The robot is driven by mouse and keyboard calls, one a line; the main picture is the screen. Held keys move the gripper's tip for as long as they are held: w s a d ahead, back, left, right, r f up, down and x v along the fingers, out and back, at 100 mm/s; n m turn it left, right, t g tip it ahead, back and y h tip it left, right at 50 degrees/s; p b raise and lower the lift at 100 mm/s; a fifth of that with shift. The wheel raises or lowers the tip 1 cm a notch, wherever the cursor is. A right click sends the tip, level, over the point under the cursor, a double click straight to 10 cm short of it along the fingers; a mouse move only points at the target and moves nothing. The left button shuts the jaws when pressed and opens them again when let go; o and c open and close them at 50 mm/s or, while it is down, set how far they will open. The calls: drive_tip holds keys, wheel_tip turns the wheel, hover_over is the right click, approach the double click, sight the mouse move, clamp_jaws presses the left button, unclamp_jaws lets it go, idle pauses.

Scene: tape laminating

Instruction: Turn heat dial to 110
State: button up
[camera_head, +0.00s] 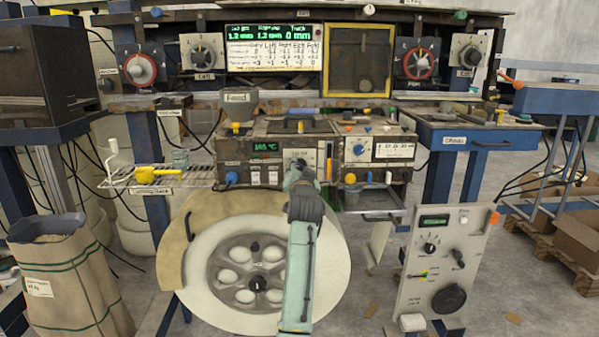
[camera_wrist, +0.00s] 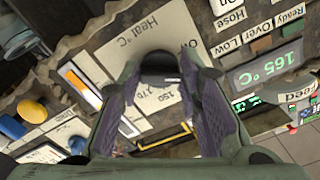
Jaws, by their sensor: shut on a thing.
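The heat dial (camera_wrist: 160,62) is a dark knob on a white plate (camera_wrist: 134,42) marked "Heat °C" in the wrist view. My gripper (camera_wrist: 160,78) is shut on the dial, with a purple-padded finger on each side. "Off", "150" and what looks like "170" show on the plate; the other marks and the dial's pointer are hidden or unclear. In the head view my gripper (camera_head: 300,174) is at the front of the control panel, covering the dial. A green display (camera_wrist: 268,66) beside the dial reads 165 °C.
Status labels and a row of small lights sit beside the display. Blue and yellow knobs (camera_wrist: 32,110) lie on the dial's other side. A large white wheel (camera_head: 225,292) stands below the panel, behind my arm. A wire rack (camera_head: 125,180) juts out at left.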

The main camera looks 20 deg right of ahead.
idle(0.4)
drive_tip(key=o, duration=1.1)
drive_tip(key=shift+o, duration=0.2)
drive_tip(key=v, duration=1.2)
